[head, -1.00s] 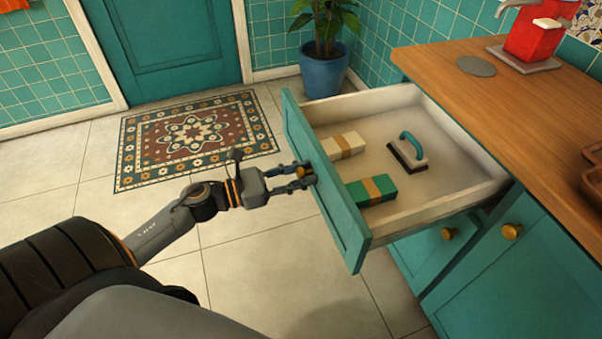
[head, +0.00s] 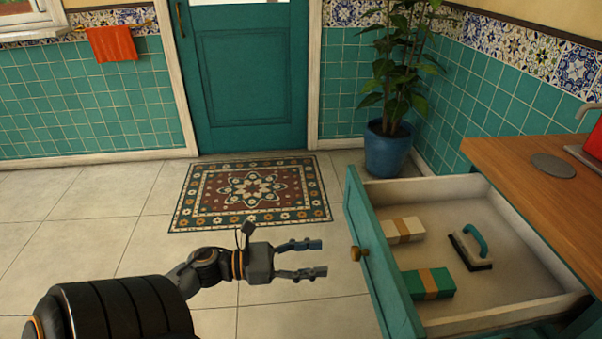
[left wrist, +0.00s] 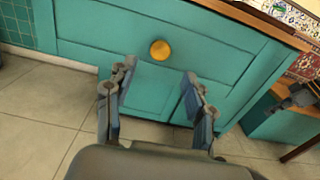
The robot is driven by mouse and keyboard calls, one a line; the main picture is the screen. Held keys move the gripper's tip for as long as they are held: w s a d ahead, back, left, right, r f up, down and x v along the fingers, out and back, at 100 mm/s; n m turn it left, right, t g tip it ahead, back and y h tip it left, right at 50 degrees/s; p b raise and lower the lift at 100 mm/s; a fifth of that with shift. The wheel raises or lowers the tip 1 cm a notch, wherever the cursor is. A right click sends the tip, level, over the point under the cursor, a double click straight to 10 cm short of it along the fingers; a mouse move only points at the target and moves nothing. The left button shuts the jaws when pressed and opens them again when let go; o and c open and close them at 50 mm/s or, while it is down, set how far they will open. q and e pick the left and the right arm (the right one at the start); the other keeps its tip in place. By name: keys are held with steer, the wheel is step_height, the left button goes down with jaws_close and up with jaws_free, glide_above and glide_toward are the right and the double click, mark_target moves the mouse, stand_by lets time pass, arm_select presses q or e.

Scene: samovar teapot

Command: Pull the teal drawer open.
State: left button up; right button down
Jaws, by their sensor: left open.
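The teal drawer (head: 383,265) stands pulled well out from the wooden-topped counter, its inside in plain view. Its round brass knob (head: 358,253) is on the front panel; the knob also shows in the left wrist view (left wrist: 160,50), beyond the fingertips. My left gripper (head: 318,258) is open and empty, left of the knob and apart from it, with its fingers pointing toward the drawer front.
In the drawer lie a cream box (head: 403,230), a green box (head: 428,283) and a brush-like block with a teal handle (head: 472,248). A potted plant (head: 388,150) stands behind. A patterned rug (head: 250,194) lies on open tiled floor.

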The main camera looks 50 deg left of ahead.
arm_select(q)
steer(key=shift+v, duration=1.35)
